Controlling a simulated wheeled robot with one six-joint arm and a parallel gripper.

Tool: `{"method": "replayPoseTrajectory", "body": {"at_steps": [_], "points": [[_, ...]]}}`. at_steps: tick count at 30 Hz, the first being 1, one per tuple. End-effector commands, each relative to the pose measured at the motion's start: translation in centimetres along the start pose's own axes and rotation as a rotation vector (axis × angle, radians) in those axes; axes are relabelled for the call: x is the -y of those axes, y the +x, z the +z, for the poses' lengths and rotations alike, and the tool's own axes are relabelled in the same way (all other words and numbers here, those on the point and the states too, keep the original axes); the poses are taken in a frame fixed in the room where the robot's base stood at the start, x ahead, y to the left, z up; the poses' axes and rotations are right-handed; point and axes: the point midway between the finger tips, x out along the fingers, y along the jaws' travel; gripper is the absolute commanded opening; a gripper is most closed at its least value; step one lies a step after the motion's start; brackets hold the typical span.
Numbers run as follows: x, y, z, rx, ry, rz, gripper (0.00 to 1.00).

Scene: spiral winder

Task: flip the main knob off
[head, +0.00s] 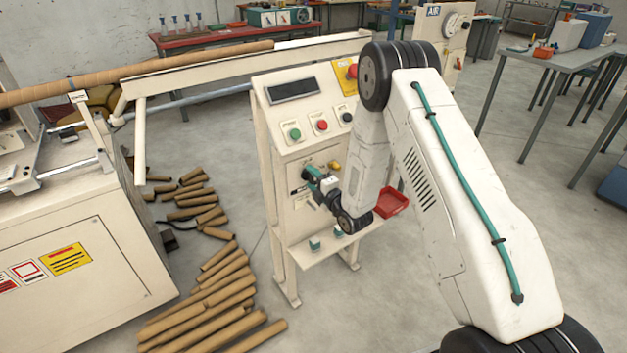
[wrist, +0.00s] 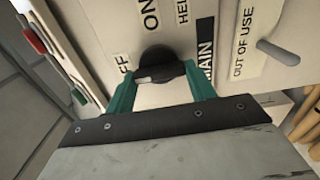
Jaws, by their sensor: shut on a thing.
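The black main knob (wrist: 162,66) sits on the cream panel in the wrist view, beside the MAIN label (wrist: 205,60). Its white pointer mark is on the left side, towards the partly hidden OFF label (wrist: 124,66). The ON label (wrist: 150,15) is above the knob. My gripper (wrist: 160,84) has its teal fingers on either side of the knob, shut on it. In the head view my gripper (head: 312,176) is at the front of the control stand, below the button row, and hides the knob.
A toggle lever (wrist: 278,52) sticks out beside the OUT OF USE label. The control stand (head: 268,135) carries green (head: 294,134) and red (head: 322,125) buttons. A red tray (head: 393,203) is close to my arm at right. Cardboard tubes (head: 225,300) lie on the floor at left.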

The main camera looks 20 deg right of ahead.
Motion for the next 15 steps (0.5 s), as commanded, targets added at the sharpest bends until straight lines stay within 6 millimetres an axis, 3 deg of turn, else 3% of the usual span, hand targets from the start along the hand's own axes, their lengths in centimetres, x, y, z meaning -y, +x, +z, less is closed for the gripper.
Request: {"method": "replayPoseTrajectory", "body": {"at_steps": [6,7,9,15], "points": [[0.07,-0.03,-0.06,-0.002,-0.001,-0.002,0.32],[0.07,-0.03,-0.06,-0.002,-0.001,-0.002,0.63],[0.06,-0.03,-0.05,-0.001,0.0,-0.002,0.76],[0.04,-0.03,0.01,0.0,0.0,-0.001,0.76]]}}
